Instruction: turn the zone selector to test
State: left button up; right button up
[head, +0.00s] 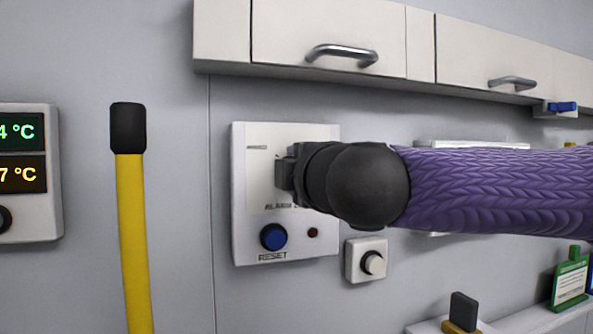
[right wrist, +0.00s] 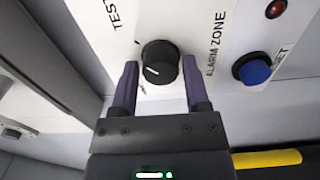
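The zone selector is a round black knob (right wrist: 160,60) on a white alarm panel (right wrist: 215,20). Its white pointer mark faces the lower left in the right wrist view. The word TEST is printed to its upper left, and ALARM ZONE to its right. Another label below the knob is mostly hidden. My right gripper (right wrist: 160,64) is open, with one finger on each side of the knob and visible gaps between. In the head view my right gripper (head: 284,172) is at the panel (head: 255,135) and hides the knob. My left gripper is not in view.
A blue RESET button (head: 273,236) and a red lamp (head: 312,232) sit low on the panel. A small switch box (head: 366,260) is at its lower right. Cabinets (head: 330,40) overhang above. A yellow bar with a black top (head: 131,220) stands left, beside a temperature display (head: 25,170).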

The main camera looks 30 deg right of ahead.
jog(key=shift+o, duration=1.3)
jog(key=b+v, duration=0.1)
jog(key=v, duration=0.9)
jog(key=shift+b, duration=0.35)
jog(key=shift+d, duration=0.1)
